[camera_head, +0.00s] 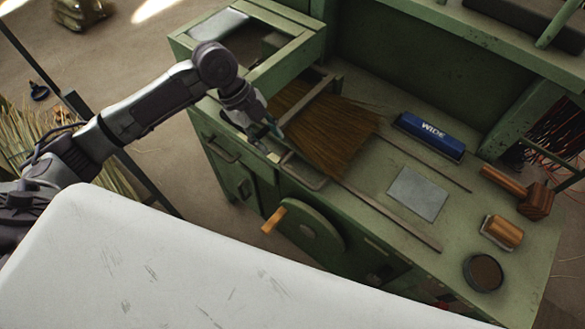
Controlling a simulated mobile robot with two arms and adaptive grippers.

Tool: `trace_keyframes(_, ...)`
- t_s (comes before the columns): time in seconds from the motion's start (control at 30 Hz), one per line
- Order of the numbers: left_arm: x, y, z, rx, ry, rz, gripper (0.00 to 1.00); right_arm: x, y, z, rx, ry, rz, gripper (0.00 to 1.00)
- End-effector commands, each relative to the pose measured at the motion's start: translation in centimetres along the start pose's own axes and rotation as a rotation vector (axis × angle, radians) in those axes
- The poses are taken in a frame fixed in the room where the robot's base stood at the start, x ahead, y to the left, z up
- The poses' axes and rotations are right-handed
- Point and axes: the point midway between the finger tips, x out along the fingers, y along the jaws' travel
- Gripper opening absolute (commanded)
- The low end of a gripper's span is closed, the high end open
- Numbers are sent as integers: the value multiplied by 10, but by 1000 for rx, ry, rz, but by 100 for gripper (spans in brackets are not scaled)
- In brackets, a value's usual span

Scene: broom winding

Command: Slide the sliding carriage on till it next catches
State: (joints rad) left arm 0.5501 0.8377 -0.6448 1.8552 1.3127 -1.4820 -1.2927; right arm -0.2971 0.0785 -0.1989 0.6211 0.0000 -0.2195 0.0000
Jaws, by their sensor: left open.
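The sliding carriage appears to be the grey-green metal frame (304,172) at the front left of the green bench, beside the brown broom bristles (322,133). Two thin dark rails run from the bristles toward the right, a front one (390,216) and a back one (425,163). My left gripper (273,143) is open at the left end of the frame, close to the bench's front edge. Whether its fingers touch the frame I cannot tell. My right gripper is not in view.
On the bench (375,275) are a blue block marked WIDE (431,136), a grey plate (418,193), a wooden mallet (520,191), a wood-topped tool (502,232) and a round dark tin (483,272). A wheel with a wooden handle (274,219) is on the bench front. My white body fills the lower left.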

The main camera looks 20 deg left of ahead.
Motion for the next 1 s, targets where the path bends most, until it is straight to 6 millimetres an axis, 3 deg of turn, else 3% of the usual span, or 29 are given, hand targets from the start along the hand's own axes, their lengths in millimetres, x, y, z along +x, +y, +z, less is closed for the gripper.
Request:
trace_keyframes(0.17, 12, -1, 0, 6, 6, 3, 41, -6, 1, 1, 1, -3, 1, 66)
trace_keyframes(0.7, 116, -1, -1, 4, 4, 2, 41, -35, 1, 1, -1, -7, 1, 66)
trace_keyframes(1.0, 136, -1, 0, 6, 3, -1, 41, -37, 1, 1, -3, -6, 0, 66)
